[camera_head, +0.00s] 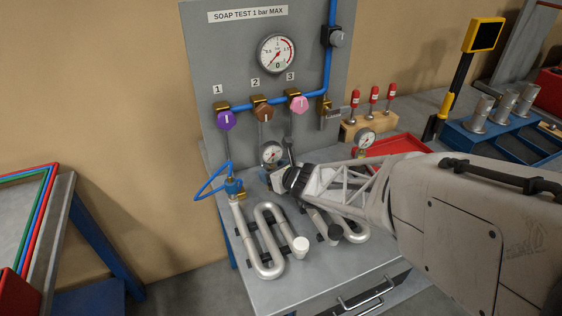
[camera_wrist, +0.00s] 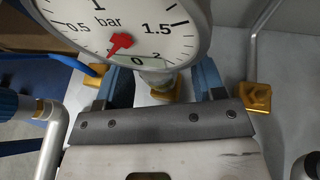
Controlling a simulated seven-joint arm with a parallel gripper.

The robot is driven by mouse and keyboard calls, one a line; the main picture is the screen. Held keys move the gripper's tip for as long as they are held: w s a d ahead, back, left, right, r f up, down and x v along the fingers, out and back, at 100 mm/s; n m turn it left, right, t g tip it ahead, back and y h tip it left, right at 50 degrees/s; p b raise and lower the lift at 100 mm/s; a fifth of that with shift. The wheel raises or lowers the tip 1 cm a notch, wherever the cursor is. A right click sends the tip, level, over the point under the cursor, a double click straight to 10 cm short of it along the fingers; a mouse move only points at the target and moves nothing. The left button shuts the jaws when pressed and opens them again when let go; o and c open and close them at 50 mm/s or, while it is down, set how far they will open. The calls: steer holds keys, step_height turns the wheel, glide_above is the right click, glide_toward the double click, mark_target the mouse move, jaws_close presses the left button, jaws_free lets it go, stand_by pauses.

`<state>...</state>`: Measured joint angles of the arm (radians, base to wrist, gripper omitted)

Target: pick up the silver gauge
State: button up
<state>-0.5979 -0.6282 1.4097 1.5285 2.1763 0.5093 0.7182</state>
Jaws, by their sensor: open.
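A small round gauge (camera_head: 270,154) with a silver-grey rim and a white dial stands upright on the bench in front of the grey panel. In the wrist view the gauge (camera_wrist: 125,28) fills the upper left, with a red needle and the word "bar". My gripper (camera_wrist: 162,82) is open, with one blue finger on each side of the gauge's short stem below the dial. A gap shows between fingers and stem; whether either touches is unclear. In the head view my gripper (camera_head: 282,170) is at the gauge's lower right, its fingertips partly hidden.
A second small gauge (camera_head: 365,138) stands by a red tray (camera_head: 398,145). A large gauge (camera_head: 277,54) is on the panel above coloured knobs. Silver serpentine coils (camera_head: 268,240) stand in front, near my arm. A blue valve (camera_head: 234,187) is close on the left.

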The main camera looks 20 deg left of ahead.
mark_target(275, 162)
steer(key=shift+w+a+f, duration=0.1)
steer(key=shift+w+a, duration=0.05)
steer(key=shift+a, duration=0.2)
stand_by(0.3)
steer(key=c, duration=1.1)
steer(key=shift+r, duration=1.85)
jaws_close()
steer(key=s+d+r, duration=0.1)
steer(key=s+d, duration=0.9)
steer(key=s, duration=0.2)
steer(key=shift+s+r, duration=0.15)
steer(key=shift+s, duration=0.05)
steer(key=shift+d, duration=0.1)
